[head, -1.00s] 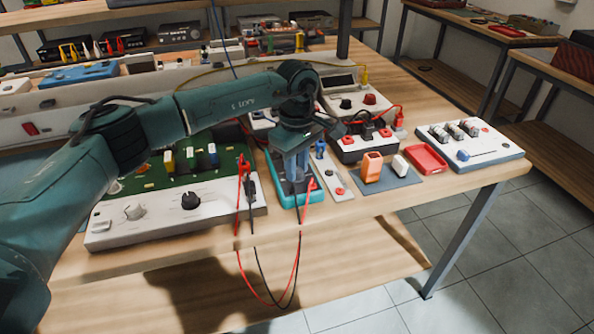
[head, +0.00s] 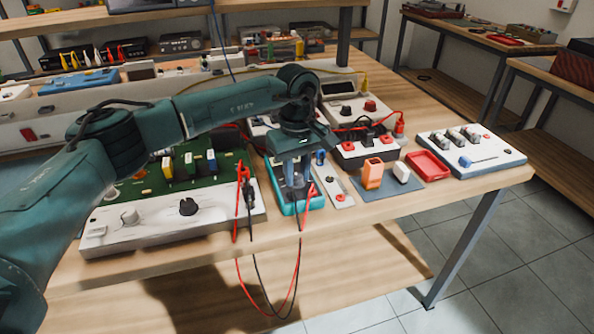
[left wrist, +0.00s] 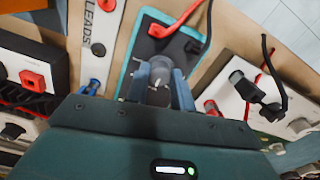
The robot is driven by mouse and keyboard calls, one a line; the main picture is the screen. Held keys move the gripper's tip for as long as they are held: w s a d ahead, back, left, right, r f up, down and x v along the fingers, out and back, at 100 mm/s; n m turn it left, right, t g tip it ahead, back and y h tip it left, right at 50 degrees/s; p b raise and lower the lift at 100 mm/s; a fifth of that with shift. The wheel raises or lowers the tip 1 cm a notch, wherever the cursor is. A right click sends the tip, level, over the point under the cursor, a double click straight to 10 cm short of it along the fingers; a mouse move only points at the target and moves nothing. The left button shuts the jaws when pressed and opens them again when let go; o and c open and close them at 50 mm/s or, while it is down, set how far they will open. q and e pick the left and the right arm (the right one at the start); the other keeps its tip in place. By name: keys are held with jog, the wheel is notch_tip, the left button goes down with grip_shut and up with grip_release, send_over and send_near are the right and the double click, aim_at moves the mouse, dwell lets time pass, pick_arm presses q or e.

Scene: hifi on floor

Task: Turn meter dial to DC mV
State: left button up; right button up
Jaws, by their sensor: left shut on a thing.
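The meter (head: 277,192) with a teal case lies flat near the table's front edge, partly hidden under my left arm. It also shows in the left wrist view (left wrist: 190,48), with red and black leads at its end. My left gripper (head: 296,188) points down over the meter. In the left wrist view my left gripper (left wrist: 161,88) has its fingers on both sides of the grey dial (left wrist: 157,84), shut on it. The dial's markings and the meter's display cannot be read. My right gripper is out of view.
Red and black leads (head: 295,270) hang over the table's front edge. A green circuit board with a white panel (head: 150,230) stands left of the meter. A white LEADS strip (head: 335,190), an orange block (head: 372,174) and a red tray (head: 428,165) lie to the right.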

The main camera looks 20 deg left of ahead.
aim_at(297, 176)
pick_arm(q)
jog(key=shift+r, duration=0.1)
jog(key=o, duration=1)
notch_tip(297, 176, up, 13)
jog(key=shift+r, duration=0.1)
